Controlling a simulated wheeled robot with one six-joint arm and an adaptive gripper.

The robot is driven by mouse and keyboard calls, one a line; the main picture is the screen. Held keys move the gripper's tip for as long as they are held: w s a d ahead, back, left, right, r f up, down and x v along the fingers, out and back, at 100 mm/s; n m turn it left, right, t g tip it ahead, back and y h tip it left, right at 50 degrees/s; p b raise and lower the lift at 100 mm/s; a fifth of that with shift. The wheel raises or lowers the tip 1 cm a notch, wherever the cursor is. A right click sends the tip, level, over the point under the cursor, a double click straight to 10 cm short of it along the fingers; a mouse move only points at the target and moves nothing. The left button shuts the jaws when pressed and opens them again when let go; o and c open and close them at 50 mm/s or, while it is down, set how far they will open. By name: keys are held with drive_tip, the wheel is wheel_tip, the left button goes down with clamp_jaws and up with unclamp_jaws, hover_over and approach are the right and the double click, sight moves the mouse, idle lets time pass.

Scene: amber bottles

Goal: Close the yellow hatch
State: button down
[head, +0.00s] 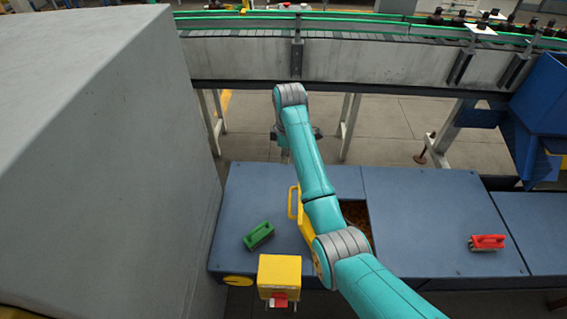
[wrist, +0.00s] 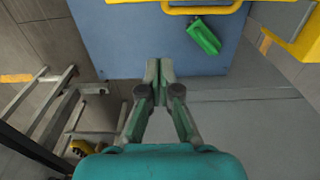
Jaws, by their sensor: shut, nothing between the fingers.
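The yellow hatch (head: 305,222) is on the blue cabinet top, partly hidden behind my arm. Its yellow loop handle (head: 292,203) shows left of the arm. Right of the arm, an uncovered opening (head: 358,214) shows brown contents. In the wrist view, a yellow bar that looks like the handle (wrist: 200,9) crosses the top edge. My gripper (wrist: 159,66) is shut and empty, with its fingertips apart from the yellow bar. In the head view the gripper is mostly hidden behind the arm's far end, beyond the cabinet's back edge.
A green handled block (head: 258,236) lies on the blue cabinet (head: 420,200), and a red one (head: 487,242) lies at its right. A yellow box (head: 279,270) is at the front. A grey block (head: 130,160) fills the left. A conveyor (head: 390,62) runs behind.

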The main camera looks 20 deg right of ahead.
drive_tip(key=s+d+f, duration=0.1)
drive_tip(key=d+f, duration=0.2)
drive_tip(key=f, duration=0.5)
drive_tip(key=shift+f, duration=0.35)
drive_tip(key=shift+d, duration=0.1)
